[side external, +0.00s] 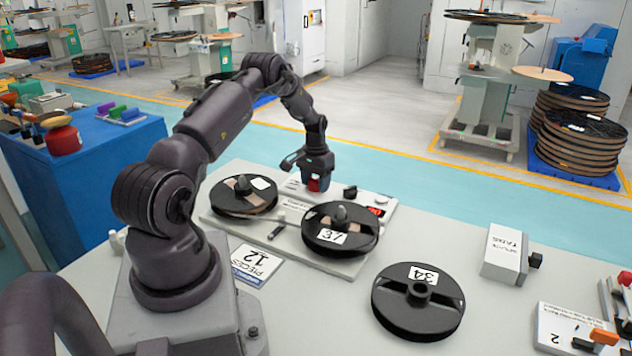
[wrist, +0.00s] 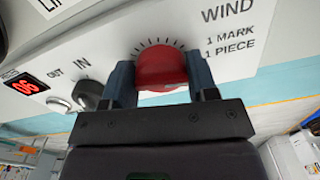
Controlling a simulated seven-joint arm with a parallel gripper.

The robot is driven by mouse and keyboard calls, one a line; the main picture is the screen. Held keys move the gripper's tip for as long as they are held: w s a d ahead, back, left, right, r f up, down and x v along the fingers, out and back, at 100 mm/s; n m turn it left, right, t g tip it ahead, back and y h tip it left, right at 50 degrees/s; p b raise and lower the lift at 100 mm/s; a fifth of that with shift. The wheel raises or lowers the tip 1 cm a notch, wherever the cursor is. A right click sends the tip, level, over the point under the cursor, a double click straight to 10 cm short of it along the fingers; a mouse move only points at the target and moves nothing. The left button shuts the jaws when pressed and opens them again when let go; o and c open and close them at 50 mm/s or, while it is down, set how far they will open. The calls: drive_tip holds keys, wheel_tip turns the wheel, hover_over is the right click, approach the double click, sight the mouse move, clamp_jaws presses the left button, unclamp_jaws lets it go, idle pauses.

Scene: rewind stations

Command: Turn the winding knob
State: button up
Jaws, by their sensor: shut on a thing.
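The winding knob (wrist: 160,72) is a red round knob on the white control panel (wrist: 228,45), with black dial marks around it and the words "WIND" and "1 MARK 1 PIECE" to its right. My gripper (wrist: 160,85) has its two fingers on either side of the knob and is shut on it. In the side external view my gripper (side external: 314,178) reaches down to the panel behind the two reels, and a bit of the red knob (side external: 314,185) shows at its tip. A red display (wrist: 25,87) on the panel is lit; I cannot read it surely.
A black reel (side external: 243,194) and a reel marked 37 (side external: 368,238) sit on the rewind station in front of my gripper. A small black knob (wrist: 86,95) is left of the red one. A loose reel marked 34 (side external: 400,318) lies on the table, right of a "12 pieces" card (side external: 248,271).

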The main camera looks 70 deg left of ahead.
sight(315, 179)
drive_tip(key=shift+a+m, duration=0.1)
drive_tip(key=shift+m, duration=1.8)
drive_tip(key=o, duration=0.9)
drive_tip(key=shift+r, duration=0.15)
wheel_tip(315, 179, up, 13)
drive_tip(key=shift+f, duration=0.15)
